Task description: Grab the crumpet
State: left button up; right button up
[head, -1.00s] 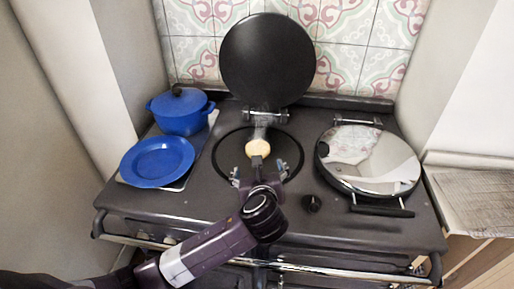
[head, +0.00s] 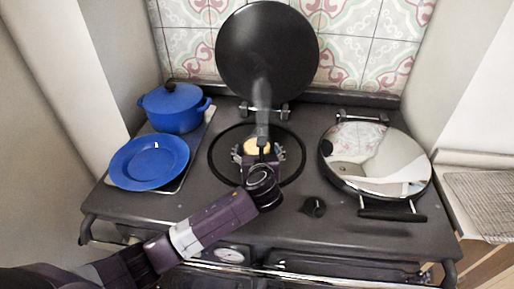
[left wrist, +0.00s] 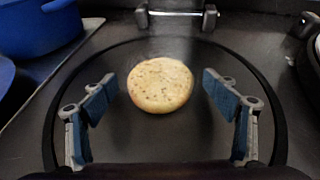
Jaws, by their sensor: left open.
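The crumpet (left wrist: 161,85) is a round, pale golden disc with small specks. It lies on the dark round hotplate, and in the left wrist view it sits between the two open fingers of my left gripper (left wrist: 162,97). A gap shows on both sides, so neither blue-padded finger touches it. In the head view the crumpet (head: 258,146) shows just beyond my left gripper (head: 258,157), partly covered by it. My right gripper is not in view.
The raised black lid (head: 267,52) stands behind the hotplate. A blue pot (head: 174,110) and a blue plate (head: 149,162) are on the left. A closed shiny lid (head: 375,165) with a front handle is on the right. Faint steam rises above the crumpet.

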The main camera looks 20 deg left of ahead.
pick_arm(q)
jog(key=shift+w, duration=0.1)
jog(key=shift+c, duration=1.3)
jog(key=c, duration=0.7)
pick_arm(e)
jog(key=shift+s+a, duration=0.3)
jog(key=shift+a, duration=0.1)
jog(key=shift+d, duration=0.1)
